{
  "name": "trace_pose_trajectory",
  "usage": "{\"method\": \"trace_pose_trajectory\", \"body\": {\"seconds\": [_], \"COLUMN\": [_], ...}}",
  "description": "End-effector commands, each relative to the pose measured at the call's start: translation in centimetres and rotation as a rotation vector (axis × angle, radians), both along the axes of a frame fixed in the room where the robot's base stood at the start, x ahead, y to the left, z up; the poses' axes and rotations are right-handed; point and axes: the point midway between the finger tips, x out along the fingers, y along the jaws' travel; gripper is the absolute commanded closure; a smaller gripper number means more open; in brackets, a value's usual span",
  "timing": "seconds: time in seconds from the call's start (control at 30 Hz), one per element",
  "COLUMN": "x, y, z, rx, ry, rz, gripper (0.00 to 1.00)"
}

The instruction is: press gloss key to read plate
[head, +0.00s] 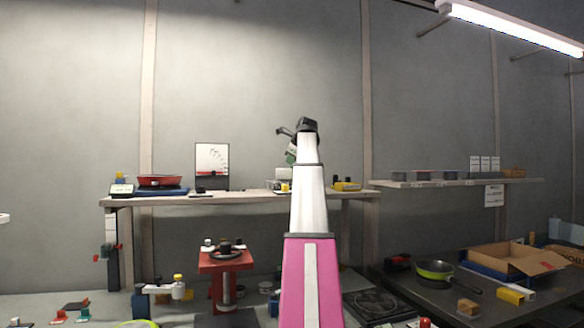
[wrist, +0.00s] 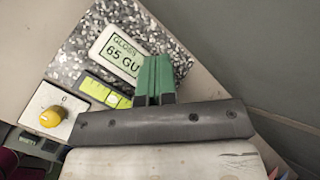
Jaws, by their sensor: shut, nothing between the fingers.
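In the wrist view, a white gloss display (wrist: 119,53) reads "GLOSS 65 GU". It lies on a speckled black-and-white slab (wrist: 80,58). My gripper (wrist: 159,62) has its green fingers shut together, empty, just right of the display and over the slab's edge. I cannot tell whether the fingertips touch anything; a key under them would be hidden. A yellow-green strip (wrist: 100,91) with a small pale spot lies below the display. In the head view, my gripper (head: 291,157) is small and partly hidden by my arm, above the back shelf.
A white plate with a yellow knob (wrist: 50,116) sits left of the strip. On the back shelf (head: 240,198) stand a red pan (head: 159,181), a chart board (head: 212,166) and a yellow item (head: 346,186). An open cardboard box (head: 510,262) is at the right.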

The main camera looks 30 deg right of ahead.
Motion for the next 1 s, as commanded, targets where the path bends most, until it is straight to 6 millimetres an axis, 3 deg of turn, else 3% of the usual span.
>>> {"method": "trace_pose_trajectory", "body": {"seconds": [0.3, 0.77, 1.0], "x": [0.0, 0.0, 0.1], "y": [0.0, 0.0, -0.1], "z": [1.5, 2.0, 3.8], "rx": [0.000, 0.000, -0.001], "ry": [0.000, 0.000, -0.001], "rz": [0.000, 0.000, -0.001], "gripper": [1.00, 1.00, 1.00]}}
